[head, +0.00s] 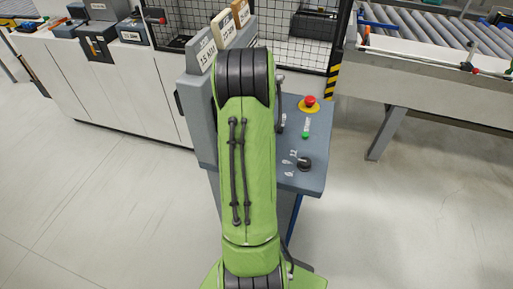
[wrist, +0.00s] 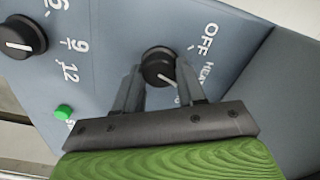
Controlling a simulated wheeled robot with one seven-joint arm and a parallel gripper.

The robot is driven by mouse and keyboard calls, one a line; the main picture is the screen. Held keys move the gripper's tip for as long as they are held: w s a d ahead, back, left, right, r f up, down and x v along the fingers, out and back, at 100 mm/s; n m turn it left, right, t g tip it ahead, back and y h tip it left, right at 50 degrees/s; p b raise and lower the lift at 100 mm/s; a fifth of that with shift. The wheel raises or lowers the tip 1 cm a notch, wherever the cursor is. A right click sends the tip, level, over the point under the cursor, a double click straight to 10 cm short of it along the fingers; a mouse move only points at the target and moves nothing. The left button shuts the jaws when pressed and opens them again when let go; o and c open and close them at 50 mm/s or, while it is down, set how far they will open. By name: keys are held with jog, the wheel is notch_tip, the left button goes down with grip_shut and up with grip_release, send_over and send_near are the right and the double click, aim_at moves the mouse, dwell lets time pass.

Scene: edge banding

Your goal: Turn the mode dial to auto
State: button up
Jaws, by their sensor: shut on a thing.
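The mode dial (wrist: 157,64) is a round black knob on the grey-blue panel in the wrist view. The words OFF (wrist: 208,38) and HEAT (wrist: 207,73) are printed to its right; no AUTO label is visible. A white pointer mark on the knob points down and right, below the visible part of HEAT. My gripper (wrist: 160,70) has its two grey fingers on either side of the knob and is shut on it. In the head view my green arm hides both the gripper and the mode dial.
A second black dial (wrist: 20,38), marked 6, 9, 12, and a green button (wrist: 64,112) are on the same panel. The head view shows a red emergency button (head: 310,101), upright label plates (head: 222,28), a mesh fence (head: 296,35) and a roller conveyor (head: 430,38).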

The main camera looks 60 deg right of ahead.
jog(key=m, duration=0.4)
jog(key=shift+r+m+b, duration=0.1)
jog(key=shift+m+b, duration=0.2)
jog(key=shift+m, duration=0.1)
dwell(0.5)
jog(key=o, duration=1.1)
jog(key=shift+c, duration=0.2)
notch_tip(320, 180, up, 16)
jog(key=p, duration=0.1)
jog(key=shift+p, duration=0.35)
